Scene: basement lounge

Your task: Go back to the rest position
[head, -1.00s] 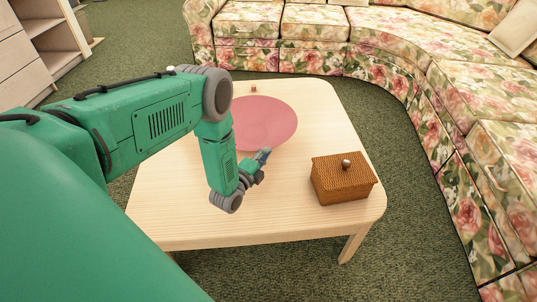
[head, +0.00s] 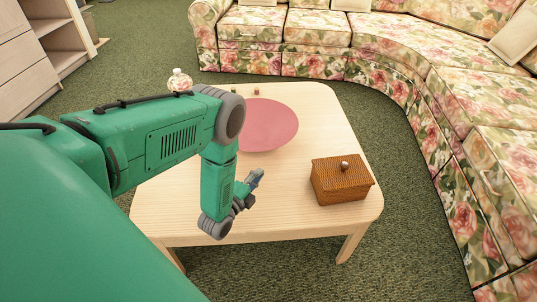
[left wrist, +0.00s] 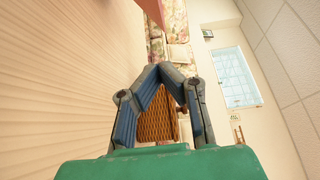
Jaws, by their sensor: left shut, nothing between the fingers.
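My left gripper (head: 254,179) is over the near part of the wooden table (head: 296,228) in the head view. Its fingers are shut with nothing between them. In the left wrist view the fingertips (left wrist: 160,70) meet. The brown wicker box (head: 341,183) stands on the table to the right of the gripper, apart from it, with its lid on. It also shows behind the fingers in the left wrist view (left wrist: 156,122). My right gripper is in neither view.
A round pink plate or mat (head: 267,127) lies on the table behind my left gripper. A patterned jar (head: 179,80) shows above my left arm, its base hidden. Small objects (head: 257,91) sit at the far edge. A floral sofa (head: 430,90) curves behind and right; a shelf (head: 55,40) is left.

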